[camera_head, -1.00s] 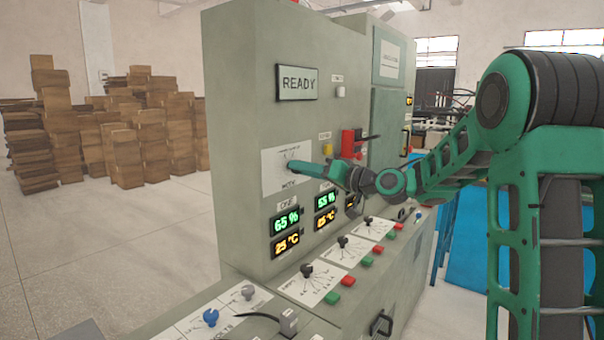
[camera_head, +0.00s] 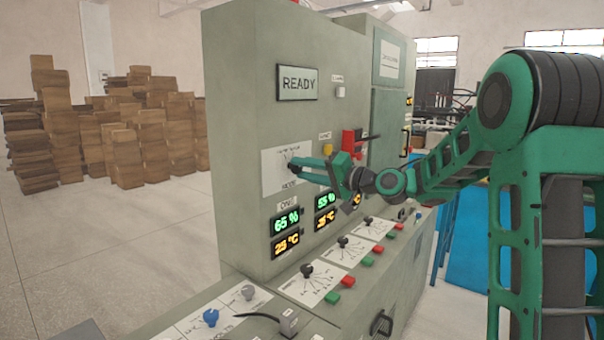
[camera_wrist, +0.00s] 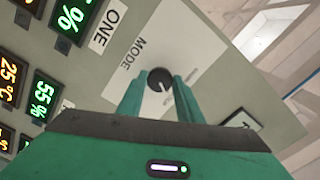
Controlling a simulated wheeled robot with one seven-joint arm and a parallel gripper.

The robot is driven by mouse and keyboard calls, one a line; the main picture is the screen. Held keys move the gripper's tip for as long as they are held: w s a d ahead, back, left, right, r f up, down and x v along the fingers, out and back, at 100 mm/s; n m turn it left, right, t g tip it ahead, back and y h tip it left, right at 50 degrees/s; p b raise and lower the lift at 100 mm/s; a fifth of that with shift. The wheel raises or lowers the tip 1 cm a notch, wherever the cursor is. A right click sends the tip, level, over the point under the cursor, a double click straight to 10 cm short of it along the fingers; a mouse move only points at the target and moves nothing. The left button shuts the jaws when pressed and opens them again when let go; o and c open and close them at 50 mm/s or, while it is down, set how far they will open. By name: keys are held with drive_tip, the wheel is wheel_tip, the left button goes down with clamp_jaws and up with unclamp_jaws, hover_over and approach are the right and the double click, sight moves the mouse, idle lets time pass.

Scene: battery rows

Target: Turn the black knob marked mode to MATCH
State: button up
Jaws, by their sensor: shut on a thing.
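The black mode knob (camera_wrist: 159,80) stands out from a white plate marked MODE (camera_wrist: 140,58) in the wrist view. A pale pointer line shows on its face. My gripper (camera_wrist: 158,92) is shut on the knob, one green finger on each side. The plate's position labels are too small to read.
A READY display (camera_head: 297,83) is above the plate. Lit percent and temperature displays (camera_head: 286,221) are below. A red part (camera_head: 348,140) juts out to the right. A sloped desk (camera_head: 322,275) carries several knobs and buttons. Boxes (camera_head: 140,125) are stacked far left.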

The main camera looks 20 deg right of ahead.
drive_tip(key=shift+d+f, duration=0.1)
drive_tip(key=shift+d, duration=0.05)
drive_tip(key=o, duration=1)
drive_tip(key=shift+w, duration=0.1)
drive_tip(key=shift+o, duration=0.2)
drive_tip(key=v, duration=1)
drive_tip(key=shift+s+d, duration=0.2)
drive_tip(key=shift+s, duration=0.15)
